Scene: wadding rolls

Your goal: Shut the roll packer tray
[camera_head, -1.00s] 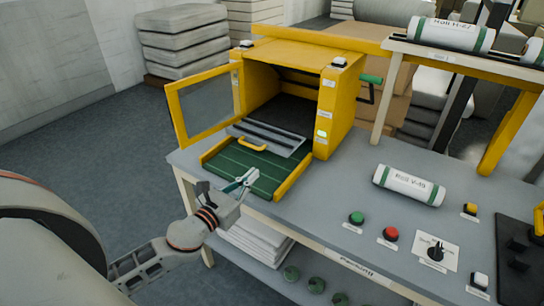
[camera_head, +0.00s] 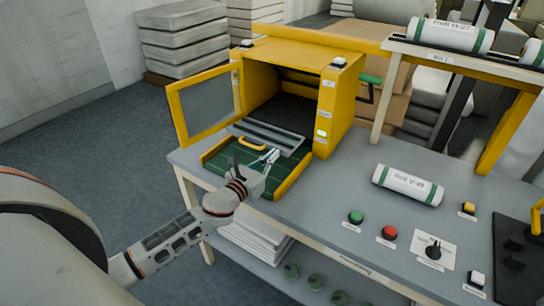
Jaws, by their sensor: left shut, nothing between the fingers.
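The yellow roll packer (camera_head: 338,105) stands on the grey table, its front open and its framed door (camera_head: 205,103) swung out to the left. Its tray, with a green bed (camera_head: 222,160), yellow sides and a yellow handle (camera_head: 253,143), sticks out of the front. A grey slatted plate (camera_head: 285,142) lies at the tray's inner end. My left gripper (camera_head: 271,156) is shut and empty, over the front right part of the tray, to the right of and nearer than the handle. I cannot tell whether it touches the tray. My right gripper is not in view.
A white roll with green ends (camera_head: 408,185) lies on the table (camera_head: 330,210) to the right. A green button (camera_head: 356,217), a red button (camera_head: 389,232) and a black knob (camera_head: 434,251) sit along the front. A raised shelf (camera_head: 470,65) with rolls stands behind.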

